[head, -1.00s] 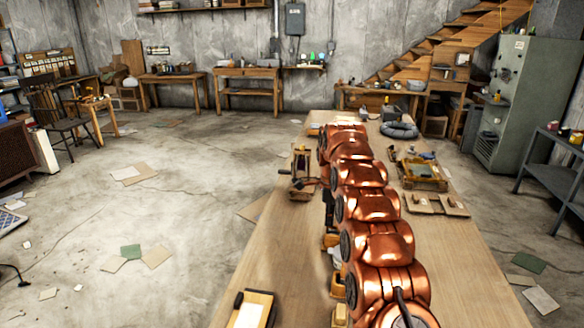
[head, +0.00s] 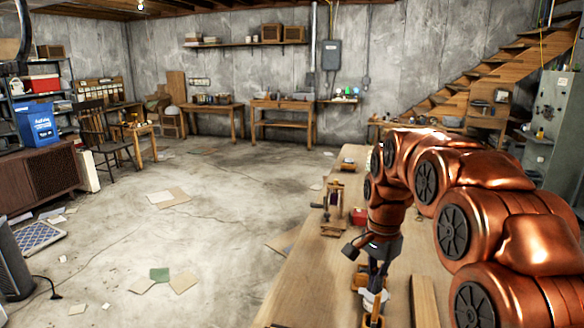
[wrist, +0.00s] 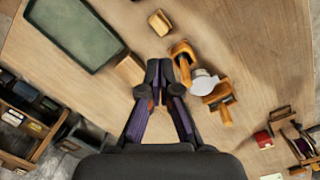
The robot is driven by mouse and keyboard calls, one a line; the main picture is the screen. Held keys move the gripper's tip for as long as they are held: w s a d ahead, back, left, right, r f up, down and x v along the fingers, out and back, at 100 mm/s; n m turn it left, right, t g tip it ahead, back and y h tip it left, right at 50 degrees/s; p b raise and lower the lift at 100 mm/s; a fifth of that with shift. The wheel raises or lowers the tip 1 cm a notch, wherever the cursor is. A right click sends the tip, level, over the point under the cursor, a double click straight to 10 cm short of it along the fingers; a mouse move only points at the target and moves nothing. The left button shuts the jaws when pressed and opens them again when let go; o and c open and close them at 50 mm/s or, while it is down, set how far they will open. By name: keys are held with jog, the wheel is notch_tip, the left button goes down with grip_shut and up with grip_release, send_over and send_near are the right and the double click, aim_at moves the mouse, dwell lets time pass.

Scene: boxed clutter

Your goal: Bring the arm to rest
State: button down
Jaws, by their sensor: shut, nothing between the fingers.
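My copper-coloured arm is bent over the wooden table (head: 312,285) at the right of the head view. My gripper (head: 374,280) hangs down from it. In the wrist view my gripper (wrist: 168,68) is shut, its dark fingertips together and empty. It is above the tabletop, beside a small wooden block (wrist: 130,69) and an orange-brown wooden piece (wrist: 183,52). I cannot tell the exact height of the fingertips over the table.
A dark green tray (wrist: 72,38) lies left of the gripper in the wrist view. A small block (wrist: 160,22) and a wooden-handled tool (wrist: 222,100) lie near. A wooden stand (head: 334,205) is farther along the table. Open floor (head: 215,225) lies left of the table.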

jog(key=s+f+n, duration=0.2)
jog(key=s+n, duration=0.3)
jog(key=s, duration=1.1)
jog(key=s+f+n, duration=0.3)
jog(key=s+n, duration=0.2)
jog(key=s, duration=1.2)
jog(key=shift+f+n+g, duration=0.2)
jog(key=shift+n+g, duration=0.1)
jog(key=shift+g, duration=0.1)
